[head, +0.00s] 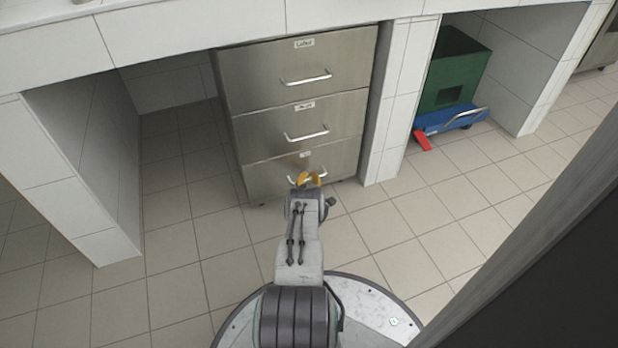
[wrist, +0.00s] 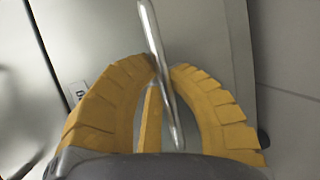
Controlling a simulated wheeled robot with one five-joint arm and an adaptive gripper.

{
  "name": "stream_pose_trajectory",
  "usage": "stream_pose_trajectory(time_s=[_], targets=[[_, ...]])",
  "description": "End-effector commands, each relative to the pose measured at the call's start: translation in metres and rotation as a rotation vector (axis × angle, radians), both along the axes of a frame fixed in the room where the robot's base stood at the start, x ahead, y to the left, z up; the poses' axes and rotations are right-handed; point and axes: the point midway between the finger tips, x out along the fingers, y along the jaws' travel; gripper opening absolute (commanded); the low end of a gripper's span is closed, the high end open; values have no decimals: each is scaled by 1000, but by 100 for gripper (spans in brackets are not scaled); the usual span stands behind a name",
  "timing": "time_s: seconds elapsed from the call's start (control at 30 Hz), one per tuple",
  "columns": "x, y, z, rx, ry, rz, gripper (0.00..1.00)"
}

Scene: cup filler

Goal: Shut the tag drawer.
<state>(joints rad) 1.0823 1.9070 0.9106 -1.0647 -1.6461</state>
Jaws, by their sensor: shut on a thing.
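A steel cabinet has three stacked drawers, each with a bar handle and a small label. The bottom drawer (head: 270,180) has a label too small to read, so I cannot confirm that it is the tag drawer. Its front looks about level with the drawers above; a small gap would be hard to tell. My gripper (head: 309,177) is at its handle (head: 293,180). In the wrist view, the yellow fingers of my gripper (wrist: 164,70) are shut on the handle (wrist: 152,35), which runs between them. A label (wrist: 76,92) shows partly behind the left finger.
The middle drawer (head: 260,125) and top drawer (head: 255,70) look shut. A white tiled pillar (head: 395,100) stands right of the cabinet. Tiled floor (head: 180,190) is clear at left.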

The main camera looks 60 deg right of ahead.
Motion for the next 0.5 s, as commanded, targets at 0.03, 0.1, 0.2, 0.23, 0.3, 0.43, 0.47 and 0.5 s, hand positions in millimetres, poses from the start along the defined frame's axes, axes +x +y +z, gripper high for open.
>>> stream_pose_trajectory(time_s=[0.03,0.1,0.2,0.23,0.3,0.43,0.47,0.5], targets=[[2,1,-1,2,-1,3,0],[2,1,-1,2,-1,3,0],[2,1,0,1,-1,3,20],[1,1,0,1,-1,3,23],[1,1,0,0,0,2,29],[1,1,0,0,0,2,41],[1,1,0,0,0,2,43],[1,1,0,-1,-1,2,45]])
